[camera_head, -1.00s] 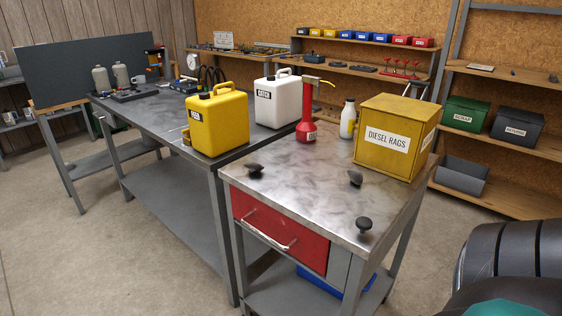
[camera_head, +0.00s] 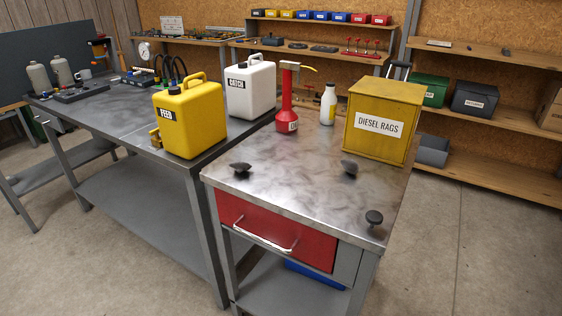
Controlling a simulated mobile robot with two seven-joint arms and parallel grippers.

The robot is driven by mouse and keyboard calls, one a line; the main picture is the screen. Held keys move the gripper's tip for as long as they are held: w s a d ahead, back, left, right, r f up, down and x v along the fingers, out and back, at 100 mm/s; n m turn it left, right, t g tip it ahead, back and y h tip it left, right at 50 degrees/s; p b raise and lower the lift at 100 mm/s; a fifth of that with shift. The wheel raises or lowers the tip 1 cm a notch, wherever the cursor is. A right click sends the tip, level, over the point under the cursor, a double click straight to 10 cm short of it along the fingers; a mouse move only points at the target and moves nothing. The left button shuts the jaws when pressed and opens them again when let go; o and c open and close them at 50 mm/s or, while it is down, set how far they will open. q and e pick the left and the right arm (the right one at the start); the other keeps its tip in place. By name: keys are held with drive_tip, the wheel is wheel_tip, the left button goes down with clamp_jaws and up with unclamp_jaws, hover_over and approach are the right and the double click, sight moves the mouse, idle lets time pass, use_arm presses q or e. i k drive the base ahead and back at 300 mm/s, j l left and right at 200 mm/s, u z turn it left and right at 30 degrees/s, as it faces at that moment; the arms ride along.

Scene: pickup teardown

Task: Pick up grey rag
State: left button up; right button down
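I cannot make out a grey rag for certain. Three small dark grey pieces lie on the bare metal top of the near bench (camera_head: 290,195): one at the left (camera_head: 241,167), one in the middle (camera_head: 349,167) and one near the right front corner (camera_head: 374,218). They look like knobs or crumpled bits; I cannot tell which. A yellow box labelled DIESEL RAGS (camera_head: 381,126) stands at the back right of this bench, and its inside is hidden. Neither of my grippers is in view.
A yellow FEED jug (camera_head: 189,117) and white CATCH jug (camera_head: 250,87) stand on the left bench. Open floor (camera_head: 480,250) lies to the right.

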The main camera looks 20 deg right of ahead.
sight(240, 166)
drive_tip(key=i+j+z, duration=0.15)
drive_tip(key=z, duration=0.25)
drive_tip(key=i+j+z, duration=0.1)
drive_tip(key=z, duration=0.25)
drive_tip(key=j+z, duration=0.25)
drive_tip(key=z, duration=0.15)
drive_tip(key=i+j+z, duration=0.15)
drive_tip(key=j+z, duration=0.2)
drive_tip(key=i+j+z, duration=0.1)
drive_tip(key=j+z, duration=0.2)
